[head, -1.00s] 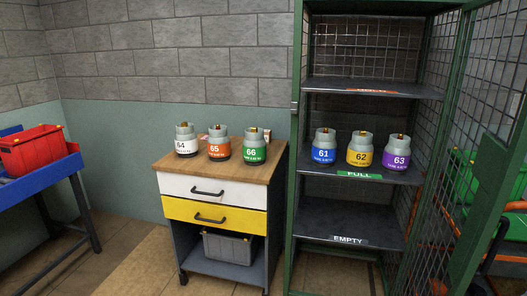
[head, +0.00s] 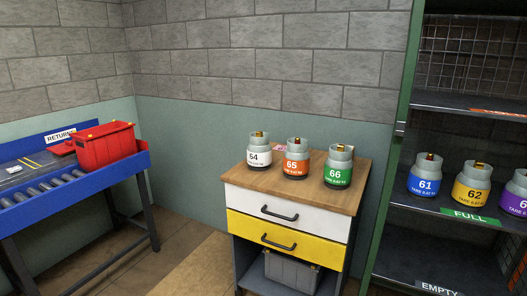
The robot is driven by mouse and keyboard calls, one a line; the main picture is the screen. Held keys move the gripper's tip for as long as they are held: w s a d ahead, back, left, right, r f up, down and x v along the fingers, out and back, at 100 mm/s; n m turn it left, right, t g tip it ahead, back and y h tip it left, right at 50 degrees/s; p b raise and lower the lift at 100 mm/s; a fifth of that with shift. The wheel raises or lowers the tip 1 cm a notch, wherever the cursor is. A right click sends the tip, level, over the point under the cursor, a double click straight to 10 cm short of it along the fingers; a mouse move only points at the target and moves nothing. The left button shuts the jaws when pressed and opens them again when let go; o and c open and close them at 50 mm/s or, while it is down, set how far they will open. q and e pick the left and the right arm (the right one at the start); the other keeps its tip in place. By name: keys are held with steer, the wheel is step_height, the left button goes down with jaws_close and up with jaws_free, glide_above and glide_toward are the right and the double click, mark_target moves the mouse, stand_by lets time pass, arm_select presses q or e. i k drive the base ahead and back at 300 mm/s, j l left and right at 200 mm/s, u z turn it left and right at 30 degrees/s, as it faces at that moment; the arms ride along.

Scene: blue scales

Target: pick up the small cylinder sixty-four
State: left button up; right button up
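The small cylinder sixty-four (head: 259,152) has a white label band and a grey top with a brass valve. It stands upright on the wooden top of the drawer cabinet (head: 240,175), at the left of a row. The orange cylinder 65 (head: 296,162) stands to its right, and the green cylinder 66 (head: 338,168) stands farther right. The three stand apart. Neither of my grippers shows in the head view.
A green cage cabinet (head: 404,120) at the right holds cylinders 61 (head: 425,176), 62 (head: 471,185) and a purple one on its FULL shelf. A blue roller table (head: 62,195) with a red bin (head: 105,147) stands at the left. Floor (head: 185,250) between is clear.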

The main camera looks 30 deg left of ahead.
mark_target(259, 149)
steer(key=i+j+z, duration=0.15)
steer(key=j, duration=0.25)
steer(key=i+j+z, duration=0.15)
steer(key=j, duration=0.3)
steer(key=i+j+z, duration=0.15)
steer(key=j, duration=0.3)
steer(key=i+j+z, duration=0.15)
steer(key=j, duration=0.3)
steer(key=j+z, duration=0.15)
steer(key=j, duration=0.35)
steer(key=j+z, duration=0.15)
steer(key=j, duration=0.35)
steer(key=k+j+z, duration=0.15)
steer(key=j, duration=0.35)
steer(key=j+z, duration=0.15)
steer(key=j, duration=0.35)
steer(key=j+z, duration=0.1)
steer(key=j, duration=0.35)
steer(key=k+j, duration=0.15)
steer(key=j, duration=0.3)
steer(key=k+j+z, duration=0.15)
steer(key=j, duration=0.3)
steer(key=i, duration=0.05)
